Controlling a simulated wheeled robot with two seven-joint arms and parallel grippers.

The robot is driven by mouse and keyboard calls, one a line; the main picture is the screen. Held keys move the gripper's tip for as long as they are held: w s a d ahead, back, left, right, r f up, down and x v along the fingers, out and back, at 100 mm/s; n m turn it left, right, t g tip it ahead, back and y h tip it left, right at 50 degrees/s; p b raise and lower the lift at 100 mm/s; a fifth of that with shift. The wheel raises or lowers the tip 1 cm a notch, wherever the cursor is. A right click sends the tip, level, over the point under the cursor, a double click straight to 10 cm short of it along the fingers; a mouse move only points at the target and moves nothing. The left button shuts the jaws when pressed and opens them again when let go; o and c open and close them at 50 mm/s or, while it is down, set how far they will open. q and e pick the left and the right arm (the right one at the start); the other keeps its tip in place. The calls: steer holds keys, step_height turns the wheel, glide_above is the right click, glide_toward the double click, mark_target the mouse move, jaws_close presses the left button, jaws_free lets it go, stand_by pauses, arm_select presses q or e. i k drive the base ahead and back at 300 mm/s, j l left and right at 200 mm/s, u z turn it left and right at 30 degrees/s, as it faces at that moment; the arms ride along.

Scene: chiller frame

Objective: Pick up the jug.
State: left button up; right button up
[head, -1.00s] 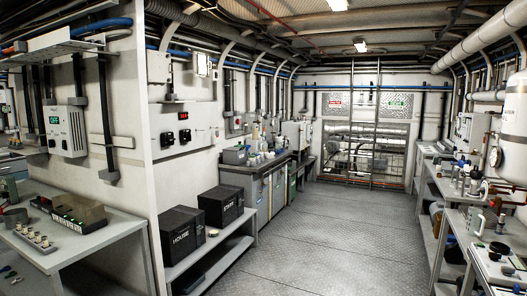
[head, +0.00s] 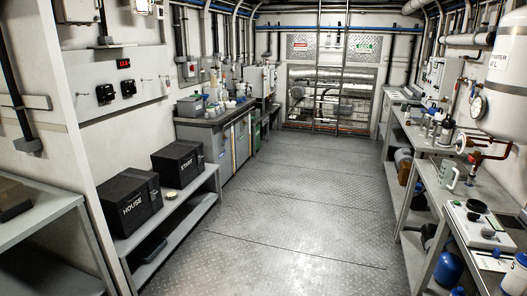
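A pale grey-green jug (head: 447,177) stands upright on the right-hand bench (head: 463,198) in the head view. Its handle seems to be on the right side, but it is small in the picture. It stands between a white instrument with a dark round top (head: 481,224) in front and a group of bottles (head: 442,130) behind. Neither of my grippers is in view.
A clear metal floor (head: 300,215) runs down the middle. Black boxes (head: 130,203) sit on a low shelf at the left. A white tank (head: 506,70) with red-brown piping overhangs the right bench. Blue containers (head: 448,268) are under that bench.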

mark_target(223, 93)
steer(key=i, duration=6.7)
steer(key=i+u, duration=0.15)
steer(key=i, duration=0.4)
steer(key=i+l+u, duration=0.15)
steer(key=i, duration=0.4)
steer(key=i+l+u, duration=0.15)
steer(key=i, duration=0.4)
